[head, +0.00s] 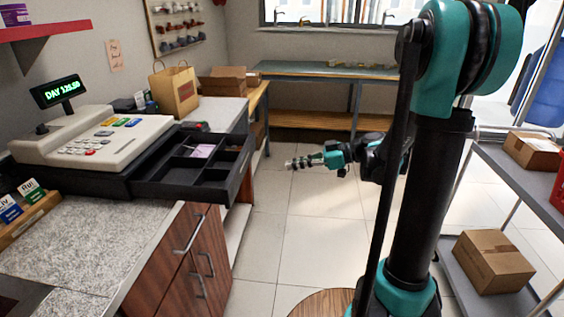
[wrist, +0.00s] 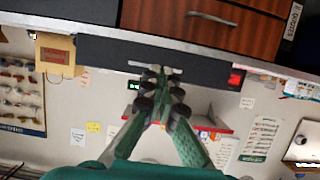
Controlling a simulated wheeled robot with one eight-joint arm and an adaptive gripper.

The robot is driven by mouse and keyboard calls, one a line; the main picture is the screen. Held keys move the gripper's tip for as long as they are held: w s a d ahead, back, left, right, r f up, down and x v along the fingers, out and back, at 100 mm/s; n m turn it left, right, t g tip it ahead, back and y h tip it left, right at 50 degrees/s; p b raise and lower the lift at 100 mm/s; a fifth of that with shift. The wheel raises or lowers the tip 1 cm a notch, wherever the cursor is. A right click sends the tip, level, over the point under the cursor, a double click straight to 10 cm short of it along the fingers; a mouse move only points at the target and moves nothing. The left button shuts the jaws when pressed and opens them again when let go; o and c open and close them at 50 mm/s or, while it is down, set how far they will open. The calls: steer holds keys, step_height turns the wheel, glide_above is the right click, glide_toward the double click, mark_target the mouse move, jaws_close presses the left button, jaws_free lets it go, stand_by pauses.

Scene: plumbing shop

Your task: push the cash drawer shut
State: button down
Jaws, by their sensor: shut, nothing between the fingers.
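The black cash drawer (head: 237,178) is pulled out to the right from under the beige cash register (head: 100,135) on the counter. Its open top shows several compartments, one holding a pale pinkish slip. My gripper (head: 291,164) is to the right of the drawer's front panel, at about drawer height, with a visible gap of floor between them. The wrist picture is upside down. There the dark drawer front (wrist: 205,72) spans the middle, and my gripper (wrist: 160,70) points at it with its fingers together and nothing between them.
A wooden cabinet (head: 180,265) with metal handles stands below the drawer. A paper bag (head: 174,92) and cardboard boxes (head: 222,82) stand behind the register. A grey shelf rack (head: 520,180) with boxes is on the right. The tiled floor between is clear.

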steer(key=w+a, duration=0.1)
steer(key=a, duration=1.3)
steer(key=w+a, duration=0.1)
steer(key=a, duration=1.3)
steer(key=w+a, duration=0.1)
steer(key=a, duration=1.2)
steer(key=shift+w+a+r, duration=0.15)
steer(key=shift+w+a, duration=0.05)
steer(key=shift+a, duration=0.2)
steer(key=shift+s+d, duration=0.15)
steer(key=shift+d, duration=1.4)
steer(key=shift+s+d, duration=0.1)
steer(key=shift+d, duration=1.45)
